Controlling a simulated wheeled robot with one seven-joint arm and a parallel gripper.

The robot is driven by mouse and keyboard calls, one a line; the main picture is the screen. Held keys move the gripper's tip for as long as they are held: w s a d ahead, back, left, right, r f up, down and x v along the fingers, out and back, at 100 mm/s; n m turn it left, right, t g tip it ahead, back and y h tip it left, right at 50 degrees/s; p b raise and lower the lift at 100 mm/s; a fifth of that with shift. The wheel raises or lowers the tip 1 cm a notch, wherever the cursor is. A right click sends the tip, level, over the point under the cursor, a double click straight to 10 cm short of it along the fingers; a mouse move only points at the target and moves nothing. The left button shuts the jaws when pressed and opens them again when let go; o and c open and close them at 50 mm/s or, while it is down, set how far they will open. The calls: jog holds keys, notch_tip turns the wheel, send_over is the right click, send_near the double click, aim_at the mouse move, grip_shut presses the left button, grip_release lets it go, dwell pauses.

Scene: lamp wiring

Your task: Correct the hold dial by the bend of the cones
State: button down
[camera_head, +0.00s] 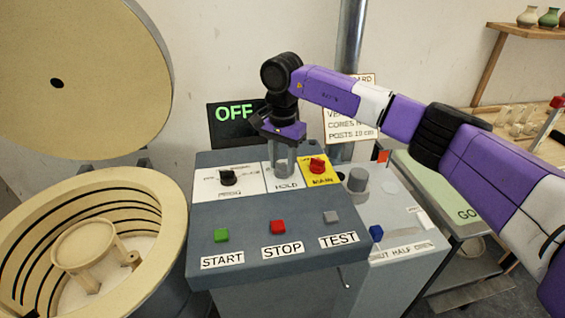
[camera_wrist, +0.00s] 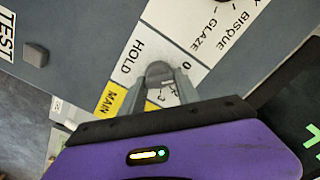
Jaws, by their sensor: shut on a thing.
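The hold dial (camera_wrist: 158,72) is a grey knob on a white plate marked HOLD, on the sloped top of the control box. My gripper (camera_head: 285,168) reaches down onto it from above and is shut on the knob. In the wrist view the fingers (camera_wrist: 160,84) stand on both sides of the dial and cover part of its scale; a 0 shows beside it. The dial's exact setting is hard to read. The kiln (camera_head: 90,180) stands open at the left, with a stand inside; I cannot make out any cones clearly.
The black prog dial (camera_head: 227,177) is left of the hold dial, and the red main switch (camera_head: 317,166) on yellow is close at its right. START, STOP and TEST buttons (camera_head: 277,227) line the front. A screen (camera_head: 232,116) reads OFF. A grey side cabinet (camera_head: 400,215) adjoins.

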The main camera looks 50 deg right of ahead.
jog(key=m, duration=0.5)
jog(key=shift+d, duration=0.1)
jog(key=m, duration=0.4)
jog(key=shift+m, duration=0.3)
jog(key=m, duration=0.5)
jog(key=shift+s, duration=0.1)
jog(key=shift+m, duration=2.5)
jog(key=c, duration=0.9)
grip_release()
jog(key=shift+s, duration=0.1)
jog(key=shift+r, duration=0.1)
